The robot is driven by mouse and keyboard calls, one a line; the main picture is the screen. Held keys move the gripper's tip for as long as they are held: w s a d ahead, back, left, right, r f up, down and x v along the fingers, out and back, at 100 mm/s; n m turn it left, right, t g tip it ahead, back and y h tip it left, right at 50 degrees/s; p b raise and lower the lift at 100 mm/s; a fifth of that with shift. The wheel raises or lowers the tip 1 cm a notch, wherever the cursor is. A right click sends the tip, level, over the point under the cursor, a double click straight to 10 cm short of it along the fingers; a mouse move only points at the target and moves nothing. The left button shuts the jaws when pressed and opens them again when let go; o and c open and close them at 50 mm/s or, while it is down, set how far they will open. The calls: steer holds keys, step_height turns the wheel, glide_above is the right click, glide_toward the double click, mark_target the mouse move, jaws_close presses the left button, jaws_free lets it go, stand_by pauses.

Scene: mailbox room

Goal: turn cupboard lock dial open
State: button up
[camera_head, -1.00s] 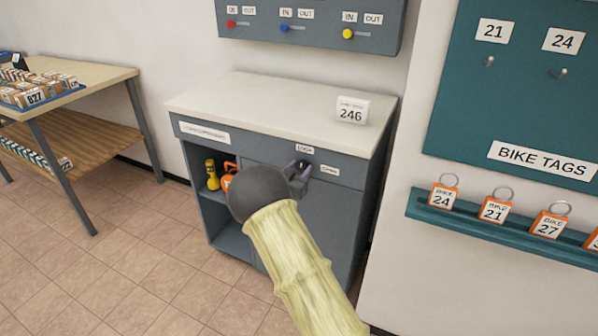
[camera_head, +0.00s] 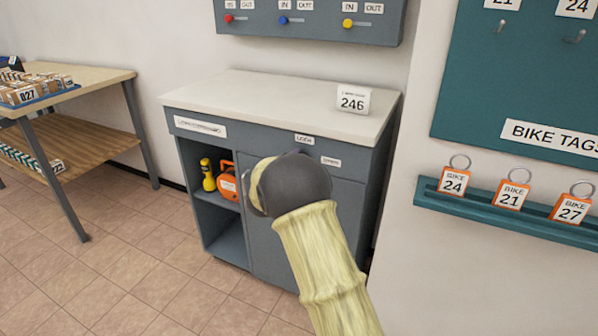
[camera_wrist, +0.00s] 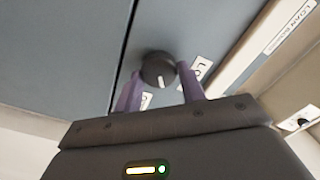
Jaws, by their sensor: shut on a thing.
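The grey cupboard (camera_head: 300,230) stands against the wall, with small LOCK (camera_head: 304,139) and OPEN (camera_head: 331,161) labels on its front. In the wrist view, the round black lock dial (camera_wrist: 150,62) has a white pointer line facing down in the picture, roughly between two partly hidden labels. The purple fingers of my gripper (camera_wrist: 158,76) are closed on the dial, one on each side. In the head view, my dark wrist hides the dial and the fingers.
A 246 sign (camera_head: 353,100) stands on the cupboard top. The open shelf holds a yellow item (camera_head: 208,175) and an orange item (camera_head: 228,183). A teal rack (camera_head: 480,205) with bike tags is at the right; a wooden table (camera_head: 85,150) is at the left.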

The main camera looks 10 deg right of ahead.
steer(key=shift+f+m+b, duration=0.15)
steer(key=shift+m+b, duration=1.65)
steer(key=shift+b, duration=0.15)
steer(key=shift+f+m+b, duration=0.1)
steer(key=shift+m+b, duration=1.7)
steer(key=shift+b, duration=0.15)
steer(key=o, duration=0.9)
steer(key=shift+r, duration=0.1)
steer(key=shift+o, duration=0.2)
steer(key=shift+s, duration=0.1)
steer(key=p+v, duration=0.3)
steer(key=v, duration=1.4)
steer(key=shift+a, duration=0.15)
